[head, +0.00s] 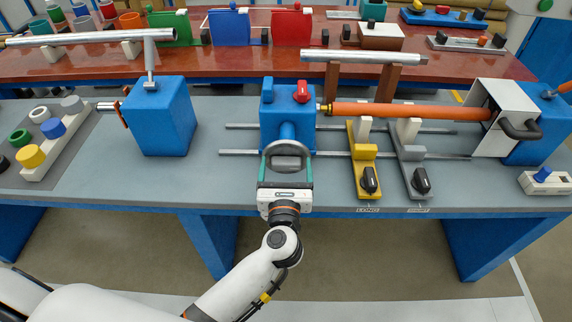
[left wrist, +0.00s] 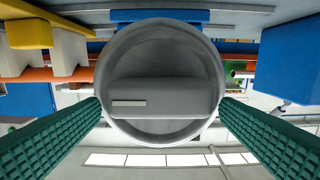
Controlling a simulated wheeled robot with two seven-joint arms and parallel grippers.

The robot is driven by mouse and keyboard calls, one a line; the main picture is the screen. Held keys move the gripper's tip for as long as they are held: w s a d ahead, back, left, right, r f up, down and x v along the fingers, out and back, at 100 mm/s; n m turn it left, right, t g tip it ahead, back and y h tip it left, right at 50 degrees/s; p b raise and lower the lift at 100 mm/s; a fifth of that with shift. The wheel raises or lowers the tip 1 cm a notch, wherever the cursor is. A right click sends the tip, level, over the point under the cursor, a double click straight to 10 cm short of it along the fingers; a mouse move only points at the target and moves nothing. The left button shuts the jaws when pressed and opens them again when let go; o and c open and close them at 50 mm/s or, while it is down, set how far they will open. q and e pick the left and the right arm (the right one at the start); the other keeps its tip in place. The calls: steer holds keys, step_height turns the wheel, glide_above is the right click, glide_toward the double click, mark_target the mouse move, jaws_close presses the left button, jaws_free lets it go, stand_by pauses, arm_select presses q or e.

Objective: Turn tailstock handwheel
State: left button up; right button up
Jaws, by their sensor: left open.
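The grey tailstock handwheel (head: 287,149) is on the front of the blue tailstock (head: 287,120), which has a red knob on top. In the left wrist view the handwheel (left wrist: 160,85) fills the middle, a round dish with a bar across it and a small pale mark on the bar. My left gripper (head: 286,160) is open, with one green finger on each side of the handwheel. In the left wrist view its fingertips (left wrist: 160,104) lie close to the rim at both sides; I cannot tell whether they touch it. My right gripper is not in view.
An orange rod (head: 410,111) runs right from the tailstock. Yellow (head: 364,172) and grey (head: 412,172) supports with black knobs stand right of it. A blue headstock-like box (head: 160,117) stands left. Two rails (head: 235,153) run along the bench. Space in front of the bench is clear.

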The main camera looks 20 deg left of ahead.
arm_select(q)
steer(key=shift+w, duration=0.1)
steer(key=c, duration=1)
steer(key=shift+r+m+p, duration=0.15)
steer(key=shift+m+p, duration=0.75)
steer(key=shift+p, duration=0.1)
steer(key=m+p, duration=0.2)
steer(key=m, duration=0.1)
steer(key=m+p, duration=0.1)
steer(key=shift+d+p, duration=0.25)
steer(key=shift+p, duration=0.1)
steer(key=m+p, duration=0.2)
steer(key=m, duration=0.1)
steer(key=m+p, duration=0.1)
steer(key=shift+w+d+f+m, duration=0.1)
steer(key=shift+d+f+m, duration=0.05)
steer(key=shift+f+m, duration=0.15)
steer(key=shift+d+f+m+p, duration=0.15)
steer(key=shift+m+p, duration=0.65)
steer(key=shift+m, duration=0.8)
steer(key=shift+f, duration=0.1)
